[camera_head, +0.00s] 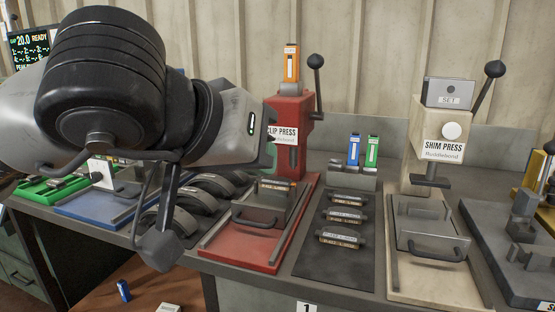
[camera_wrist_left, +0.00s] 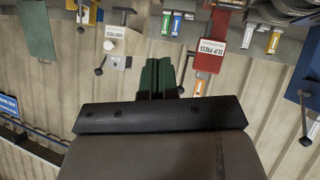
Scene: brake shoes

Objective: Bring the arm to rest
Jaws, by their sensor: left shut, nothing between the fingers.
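My left arm (camera_head: 110,85) comes in from the left in the head view, raised in front of the bench, and covers much of its left side. In the left wrist view my left gripper (camera_wrist_left: 158,64) shows two dark green fingers side by side, shut with nothing between them. The wrist view is turned over, with the presses hanging from the top and the wall behind the fingers. The fingers appear apart from the bench things. My right gripper is in neither view.
The red clip press (camera_head: 290,135) and the cream shim press (camera_head: 437,140) stand on the bench. Curved brake shoes (camera_head: 190,200) lie left of the red press. A dark mat (camera_head: 330,268) holds several labelled parts. A blue tray (camera_head: 100,208) is partly covered by my arm.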

